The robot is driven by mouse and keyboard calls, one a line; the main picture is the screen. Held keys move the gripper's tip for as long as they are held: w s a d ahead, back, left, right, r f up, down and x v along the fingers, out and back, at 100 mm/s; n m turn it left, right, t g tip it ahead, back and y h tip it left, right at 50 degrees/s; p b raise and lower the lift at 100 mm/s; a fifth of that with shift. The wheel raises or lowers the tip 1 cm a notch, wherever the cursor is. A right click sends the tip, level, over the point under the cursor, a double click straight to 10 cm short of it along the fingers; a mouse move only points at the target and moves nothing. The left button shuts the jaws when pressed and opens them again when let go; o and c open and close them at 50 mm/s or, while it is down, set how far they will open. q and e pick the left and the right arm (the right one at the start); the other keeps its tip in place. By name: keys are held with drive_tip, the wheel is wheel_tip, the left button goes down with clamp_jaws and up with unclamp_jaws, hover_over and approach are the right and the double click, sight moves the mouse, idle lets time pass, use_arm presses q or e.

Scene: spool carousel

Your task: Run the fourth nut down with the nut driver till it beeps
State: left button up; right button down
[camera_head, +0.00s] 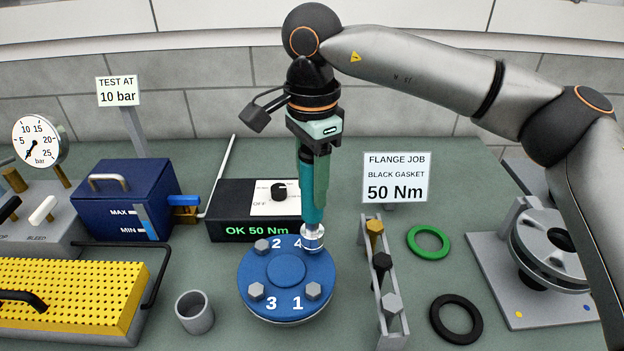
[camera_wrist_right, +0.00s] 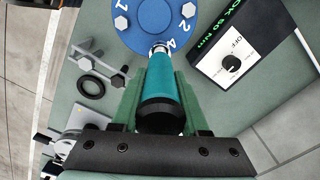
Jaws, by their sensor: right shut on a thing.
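The teal nut driver (camera_head: 317,190) stands nearly upright with its socket down over the bolt position beside the number 4 on the blue flange (camera_head: 286,268). The nut there is hidden by the socket. Hex nuts show at positions 1, 2 and 3. My right gripper (camera_head: 312,150) is shut on the driver's body; the driver also shows in the right wrist view (camera_wrist_right: 163,90), between the fingers. The black controller box (camera_head: 255,212) behind the flange reads "OK 50 Nm" in green. My left gripper is not in view.
A rack with bolts (camera_head: 383,285), a green ring (camera_head: 429,242) and a black ring (camera_head: 456,319) lie right of the flange. A grey cup (camera_head: 194,312) stands at its left. A yellow perforated tray (camera_head: 65,295) and blue tank (camera_head: 125,200) are further left.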

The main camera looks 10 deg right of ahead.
sight(312, 158)
drive_tip(key=shift+f+b, duration=0.5)
drive_tip(key=shift+f, duration=0.2)
idle(0.3)
drive_tip(key=shift+s+f, duration=0.1)
drive_tip(key=shift+f, duration=0.2)
idle(0.4)
drive_tip(key=shift+r, duration=0.1)
idle(0.6)
drive_tip(key=shift+r+p, duration=1)
drive_tip(key=shift+r, duration=0.1)
drive_tip(key=shift+r+p, duration=1.7)
drive_tip(key=shift+r, duration=0.85)
